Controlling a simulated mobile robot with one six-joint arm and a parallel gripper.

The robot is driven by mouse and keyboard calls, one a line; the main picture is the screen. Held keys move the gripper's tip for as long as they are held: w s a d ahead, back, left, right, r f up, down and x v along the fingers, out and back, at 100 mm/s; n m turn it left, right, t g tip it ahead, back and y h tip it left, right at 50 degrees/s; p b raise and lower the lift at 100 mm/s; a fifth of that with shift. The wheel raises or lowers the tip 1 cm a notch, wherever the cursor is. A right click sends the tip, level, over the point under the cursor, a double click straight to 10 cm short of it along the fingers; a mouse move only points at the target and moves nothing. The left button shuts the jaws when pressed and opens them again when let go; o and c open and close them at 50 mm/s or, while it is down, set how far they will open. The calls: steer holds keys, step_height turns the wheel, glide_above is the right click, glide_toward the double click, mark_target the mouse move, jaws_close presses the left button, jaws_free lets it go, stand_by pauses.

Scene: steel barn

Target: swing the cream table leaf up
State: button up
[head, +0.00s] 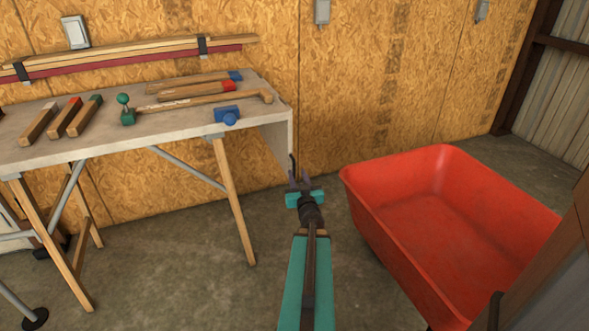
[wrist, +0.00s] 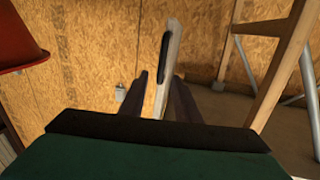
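The cream table leaf (head: 277,137) hangs down from the right end of the workbench top in the head view. A dark handle (head: 292,165) shows at its lower outer edge. In the wrist view the leaf (wrist: 175,45) is seen nearly edge-on, with the dark handle (wrist: 163,58) along its left side. My gripper (head: 299,182) is at the leaf's lower right corner. In the wrist view my gripper (wrist: 159,82) is open, and the lower part of the leaf's edge shows between its two fingers. Whether a finger touches it I cannot tell.
The workbench top (head: 190,125) carries several wooden-handled tools and a blue clamp-like piece (head: 227,115). A wooden trestle leg (head: 235,200) stands left of my arm. A red tub (head: 450,220) stands close on the right. A wood-panel wall (head: 360,90) is behind.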

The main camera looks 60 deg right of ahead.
mark_target(295, 167)
steer(key=shift+b+x, duration=0.3)
steer(key=shift+x, duration=3.05)
jaws_close()
